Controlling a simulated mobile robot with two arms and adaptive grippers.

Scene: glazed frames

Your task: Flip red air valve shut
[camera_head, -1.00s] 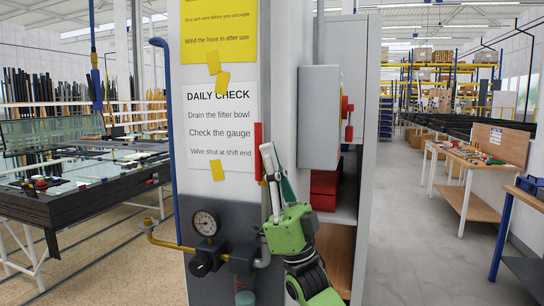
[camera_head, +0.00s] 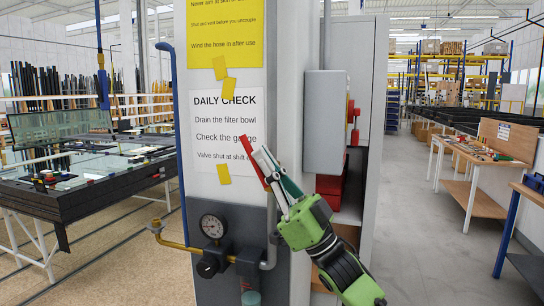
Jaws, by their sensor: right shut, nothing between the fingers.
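The red valve handle (camera_head: 252,161) is on the front of the grey column, beside the DAILY CHECK sheet. It is tilted, its upper end leaning to the left and its lower end near my gripper. My right gripper (camera_head: 268,160) is shut and empty, its fingertips against or very close to the handle's right side; I cannot tell exact contact. The fingers and the green gripper body hide the handle's lower end and pivot. The pipe (camera_head: 270,243) below runs down to the regulator. My left gripper is not in view.
Open floor (camera_head: 410,220) lies right of the cabinet.

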